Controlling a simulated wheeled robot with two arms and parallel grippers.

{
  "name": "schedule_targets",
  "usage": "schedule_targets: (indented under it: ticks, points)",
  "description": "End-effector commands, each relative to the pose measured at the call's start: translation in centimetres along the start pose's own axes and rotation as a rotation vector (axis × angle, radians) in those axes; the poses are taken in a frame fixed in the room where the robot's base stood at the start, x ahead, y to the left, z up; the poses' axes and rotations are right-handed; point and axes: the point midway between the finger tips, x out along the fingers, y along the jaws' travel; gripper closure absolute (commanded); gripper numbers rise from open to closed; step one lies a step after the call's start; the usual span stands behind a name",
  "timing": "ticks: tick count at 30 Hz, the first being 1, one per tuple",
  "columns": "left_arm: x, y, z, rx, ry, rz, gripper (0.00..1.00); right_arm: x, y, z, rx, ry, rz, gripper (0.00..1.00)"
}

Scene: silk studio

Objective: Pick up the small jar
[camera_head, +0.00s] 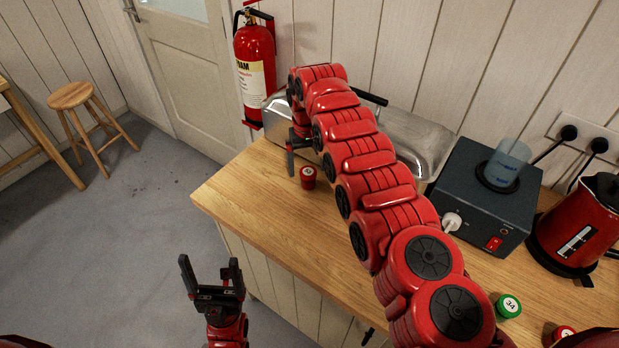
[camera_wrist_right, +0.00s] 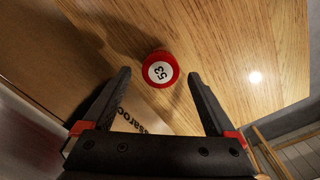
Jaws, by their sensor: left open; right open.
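A small red jar (camera_head: 308,178) with a white lid label stands on the wooden worktop near its left end. In the right wrist view the same jar (camera_wrist_right: 161,71) shows the number 53 on its lid. My right gripper (camera_head: 293,163) is just beside and above this jar, partly hidden by its own arm. In the right wrist view the jar appears between the tips of its open fingers (camera_wrist_right: 160,82), with nothing held. My left gripper (camera_head: 212,272) is open and empty, left of the worktop over the floor.
The wooden worktop (camera_head: 270,220) has clear space around the jar. A metal case (camera_head: 420,140) lies behind my right arm. A dark device with a beaker (camera_head: 485,195), a red kettle (camera_head: 580,225), a green jar (camera_head: 508,306) and another red jar (camera_head: 562,333) stand at the right.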

Motion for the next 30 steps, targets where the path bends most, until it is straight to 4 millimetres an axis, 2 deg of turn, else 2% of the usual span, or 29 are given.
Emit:
schedule_targets:
  ticks: [6,14,27,29,30]
  points:
    - [0.6,0.0,-0.1,0.0,0.0,0.0,0.14,3.3,-0.5,0.3,-0.002,-0.001,0.0,0.08]
    - [0.6,0.0,-0.1,0.0,0.0,0.0,0.14,3.8,-0.5,0.3,-0.002,0.0,0.0,0.1]
    - [0.6,0.0,-0.1,0.0,0.0,0.0,0.14,3.8,-0.5,0.3,-0.001,0.0,0.0,0.9]
    - [0.6,0.0,-0.1,0.0,0.0,0.0,0.14,3.8,-0.5,0.3,-0.001,0.0,0.0,1.0]
    - [0.6,0.0,-0.1,0.0,0.0,0.0,0.14,3.8,-0.5,0.3,-0.001,0.0,0.0,1.0]
